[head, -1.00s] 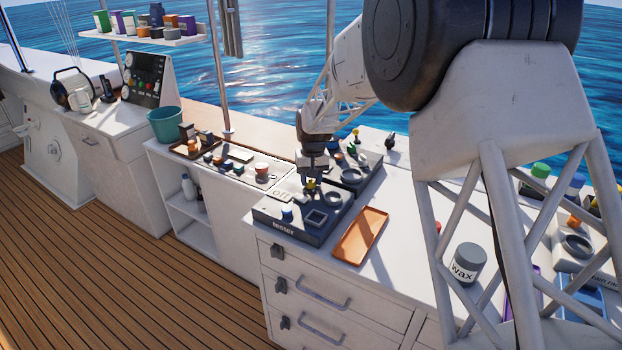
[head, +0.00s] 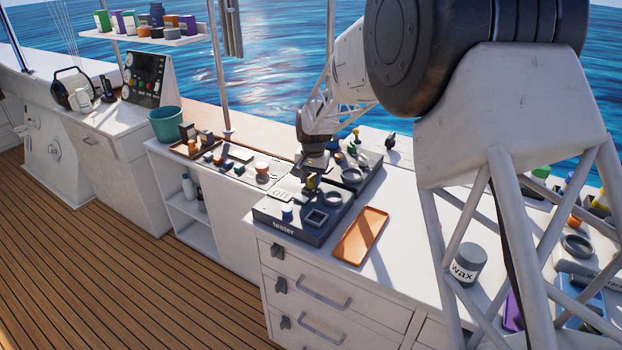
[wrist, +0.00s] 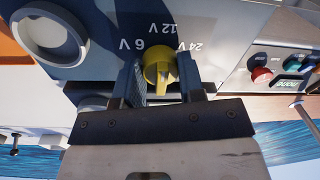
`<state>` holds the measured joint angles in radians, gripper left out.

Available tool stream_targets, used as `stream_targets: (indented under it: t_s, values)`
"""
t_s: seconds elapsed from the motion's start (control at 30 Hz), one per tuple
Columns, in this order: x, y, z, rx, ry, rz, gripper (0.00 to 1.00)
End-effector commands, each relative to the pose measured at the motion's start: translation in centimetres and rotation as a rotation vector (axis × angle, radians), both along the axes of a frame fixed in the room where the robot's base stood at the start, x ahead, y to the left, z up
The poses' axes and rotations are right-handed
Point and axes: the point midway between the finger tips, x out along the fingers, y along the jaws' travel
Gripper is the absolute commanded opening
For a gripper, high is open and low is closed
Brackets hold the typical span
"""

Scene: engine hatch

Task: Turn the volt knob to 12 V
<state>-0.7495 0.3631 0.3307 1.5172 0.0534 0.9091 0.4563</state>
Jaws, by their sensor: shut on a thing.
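The volt knob is yellow and shows in the wrist view (wrist: 159,67) on the grey face of the tester, by the printed marks 6 V, 12 V and 24 V. My gripper (wrist: 160,73) has one dark finger on each side of the knob and is shut on it. I cannot tell exactly which mark the knob points to. In the head view, my gripper (head: 312,180) reaches down to the tester (head: 283,230), and the knob is mostly hidden there.
An orange tray (head: 361,236) lies right of the tester. A wax jar (head: 467,264) stands farther right. A second dark panel with a ring adjoins the tester behind. In the wrist view, a round ring (wrist: 48,33) is at upper left and a red button (wrist: 262,75) at right.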

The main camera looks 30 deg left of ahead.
Motion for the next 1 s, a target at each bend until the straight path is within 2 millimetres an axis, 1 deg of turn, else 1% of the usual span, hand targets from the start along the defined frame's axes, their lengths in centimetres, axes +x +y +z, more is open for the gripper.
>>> stream_targets:
  t_s: [0.17,0.2,0.33,0.6,0.73,0.87,1.0]
  values:
    - [0.0,0.0,0.1,0.001,-0.002,0.001,0.13]
    - [0.0,0.0,0.1,0.001,-0.002,0.001,0.42]
    - [0.0,0.0,0.1,0.001,-0.001,0.001,0.62]
    - [0.0,0.0,0.1,0.000,0.000,0.001,0.62]
    - [0.0,0.0,0.4,0.000,-0.001,0.001,0.62]
    - [0.0,0.0,1.3,0.001,-0.001,0.001,0.62]
    - [0.1,-0.1,2.8,0.001,-0.002,0.001,0.62]
